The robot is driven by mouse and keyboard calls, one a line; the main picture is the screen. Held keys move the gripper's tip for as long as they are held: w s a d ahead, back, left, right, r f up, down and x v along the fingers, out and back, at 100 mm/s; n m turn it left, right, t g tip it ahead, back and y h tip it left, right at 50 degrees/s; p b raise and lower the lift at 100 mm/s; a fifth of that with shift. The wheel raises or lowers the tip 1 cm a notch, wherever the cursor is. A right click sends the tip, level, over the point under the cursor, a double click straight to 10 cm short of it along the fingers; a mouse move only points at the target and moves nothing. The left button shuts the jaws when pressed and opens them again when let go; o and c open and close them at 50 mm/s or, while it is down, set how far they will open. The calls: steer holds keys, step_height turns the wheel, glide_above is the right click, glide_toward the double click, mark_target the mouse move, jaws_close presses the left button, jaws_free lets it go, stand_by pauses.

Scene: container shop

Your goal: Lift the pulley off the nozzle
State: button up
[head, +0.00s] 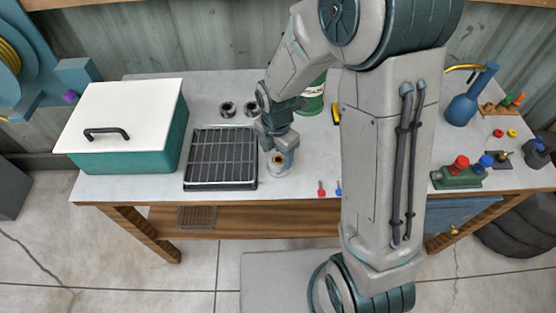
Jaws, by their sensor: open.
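A small round grey metal part with a brass-coloured centre, seemingly the pulley (279,170) on the nozzle (277,160), stands on the pale worktop right of a black grid tray. The two are too small here to tell apart surely. My gripper (279,154) points down right over it, open, with its fingers at or just above its top. Whether the fingers touch it I cannot tell. Two similar grey metal rings, one on the left (227,109) and one on the right (250,109), stand behind the tray.
The black grid tray (220,186) lies close left of my gripper. A green box (122,160) with a white lid stands further left. A green can (314,97) is behind my arm. A green block (458,181) with red and blue knobs and a blue bottle (463,110) stand right.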

steer(key=shift+f, duration=1.25)
steer(key=c, duration=1)
steer(key=shift+w, duration=0.1)
steer(key=shift+r, duration=0.1)
